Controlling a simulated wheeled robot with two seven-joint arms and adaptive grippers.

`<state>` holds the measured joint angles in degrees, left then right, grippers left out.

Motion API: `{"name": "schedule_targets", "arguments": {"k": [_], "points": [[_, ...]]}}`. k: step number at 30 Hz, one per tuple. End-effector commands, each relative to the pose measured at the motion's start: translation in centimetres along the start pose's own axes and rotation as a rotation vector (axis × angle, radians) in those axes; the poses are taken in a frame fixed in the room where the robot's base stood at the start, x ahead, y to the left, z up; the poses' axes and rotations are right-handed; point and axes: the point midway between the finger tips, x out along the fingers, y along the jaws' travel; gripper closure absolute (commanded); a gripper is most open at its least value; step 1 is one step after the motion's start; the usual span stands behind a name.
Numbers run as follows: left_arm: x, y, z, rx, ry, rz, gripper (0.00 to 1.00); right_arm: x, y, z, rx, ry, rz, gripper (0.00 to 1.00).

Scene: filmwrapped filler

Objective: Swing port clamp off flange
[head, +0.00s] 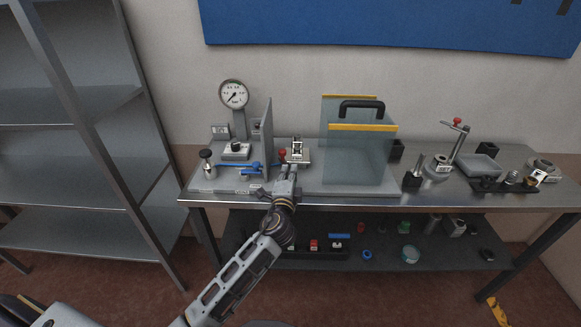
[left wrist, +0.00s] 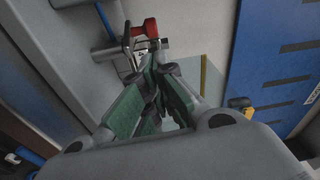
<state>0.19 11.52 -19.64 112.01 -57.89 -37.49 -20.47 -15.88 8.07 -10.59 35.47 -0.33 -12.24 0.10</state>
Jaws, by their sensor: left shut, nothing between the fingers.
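A small metal clamp fitting (head: 298,151) with a red knob (head: 282,154) stands on the bench just right of an upright grey panel (head: 266,137). In the left wrist view the red part (left wrist: 146,29) and metal clamp parts (left wrist: 128,45) lie just beyond my fingertips. I cannot clearly tell the flange from the clamp. My left gripper (head: 290,168) is shut and empty, just in front of and below the clamp; its fingers meet in the left wrist view (left wrist: 158,75). I cannot tell whether they touch it. My right gripper is not in view.
A clear box with yellow edges and a black handle (head: 361,108) stands to the right. A gauge (head: 233,94), blue valve handles (head: 252,165) and a black-knobbed fitting (head: 207,158) are at left. A red-topped stand (head: 457,122) and a grey tray (head: 478,166) are farther right.

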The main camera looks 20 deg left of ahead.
Motion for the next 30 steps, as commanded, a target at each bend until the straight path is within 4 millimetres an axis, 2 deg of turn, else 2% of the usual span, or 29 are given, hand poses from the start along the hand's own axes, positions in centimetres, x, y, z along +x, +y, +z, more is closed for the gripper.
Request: {"name": "schedule_targets", "arguments": {"k": [3, 10, 30], "points": [[-1.1, 0.1, 0.0, -0.001, 0.0, 0.001, 1.0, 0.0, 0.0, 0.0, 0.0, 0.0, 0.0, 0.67], [-2.2, 0.0, 0.0, 0.0, 0.0, 0.0, 1.0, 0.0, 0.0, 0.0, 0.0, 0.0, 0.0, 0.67], [-1.9, -0.4, 0.3, 0.015, 0.004, -0.017, 1.0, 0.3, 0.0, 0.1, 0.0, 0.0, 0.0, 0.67]]}}
